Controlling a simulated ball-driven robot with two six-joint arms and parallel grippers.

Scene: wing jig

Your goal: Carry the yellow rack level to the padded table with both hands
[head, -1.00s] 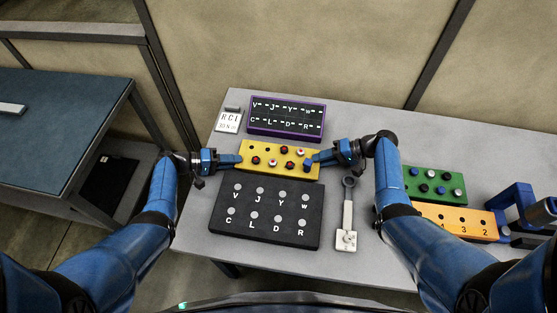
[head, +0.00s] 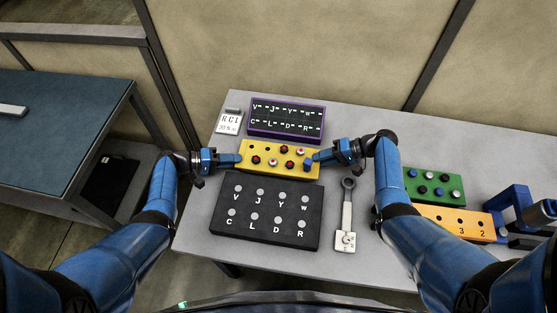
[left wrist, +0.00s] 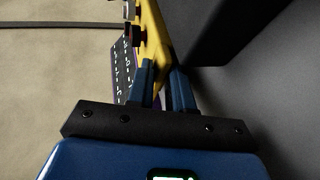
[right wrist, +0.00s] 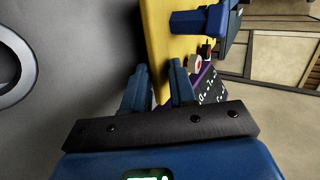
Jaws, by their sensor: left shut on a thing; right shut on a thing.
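The yellow rack (head: 262,171) looks roughly level in the head view, between a purple-edged panel (head: 287,119) and a dark lettered board (head: 264,212). My left gripper (head: 238,160) is shut on the rack's left end; the yellow edge (left wrist: 152,40) rises from between the fingers in the left wrist view. My right gripper (head: 315,159) is shut on the right end, also seen in the right wrist view (right wrist: 157,88). I cannot tell whether the rack clears the table. A blue-green topped table (head: 62,120), likely the padded one, stands left.
A floor gap separates the two tables.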

